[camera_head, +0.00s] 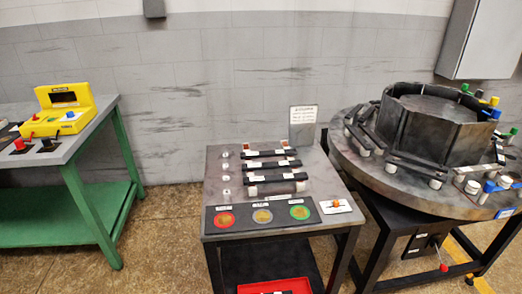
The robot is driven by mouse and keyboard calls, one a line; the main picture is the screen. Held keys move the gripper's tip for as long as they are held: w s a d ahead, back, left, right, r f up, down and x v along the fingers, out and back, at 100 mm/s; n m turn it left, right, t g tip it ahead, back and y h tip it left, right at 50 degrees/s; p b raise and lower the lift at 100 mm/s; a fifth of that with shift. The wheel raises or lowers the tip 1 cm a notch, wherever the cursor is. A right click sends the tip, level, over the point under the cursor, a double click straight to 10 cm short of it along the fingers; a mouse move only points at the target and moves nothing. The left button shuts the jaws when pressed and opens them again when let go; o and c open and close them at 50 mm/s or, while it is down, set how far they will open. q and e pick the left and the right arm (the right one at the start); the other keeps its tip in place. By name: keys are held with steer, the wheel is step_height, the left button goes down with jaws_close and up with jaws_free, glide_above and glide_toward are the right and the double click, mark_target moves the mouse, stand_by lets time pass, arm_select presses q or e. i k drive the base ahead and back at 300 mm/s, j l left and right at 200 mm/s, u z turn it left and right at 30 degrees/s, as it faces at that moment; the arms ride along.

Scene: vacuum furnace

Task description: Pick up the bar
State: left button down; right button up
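Several dark bars lie crosswise, one behind another, on the small grey table (215,189) in the middle of the head view. The rear bar (262,154), the middle bar (260,165) and the front bar (262,178) each carry a small white label. They seem to rest on supports, and a thicker rounded piece (270,188) shows under the front one. I cannot tell which bar the task means. Neither of my grippers shows in this view.
A sign (303,122) stands behind. The round furnace table (395,187) is close on the right. A green bench (70,165) with a yellow device (66,110) is left. Floor (165,235) is clear between.

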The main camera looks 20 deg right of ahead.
mark_target(285, 152)
steer(key=i+j+z, duration=0.1)
steer(key=z, duration=0.65)
steer(key=i+j+z, duration=0.35)
steer(key=j, duration=0.3)
steer(key=i+j+z, duration=0.15)
steer(key=j, duration=0.25)
steer(key=i+j+z, duration=0.15)
steer(key=j, duration=0.2)
steer(key=j+z, duration=0.2)
steer(key=j, duration=0.2)
steer(key=i+j+z, duration=0.15)
steer(key=j, duration=0.25)
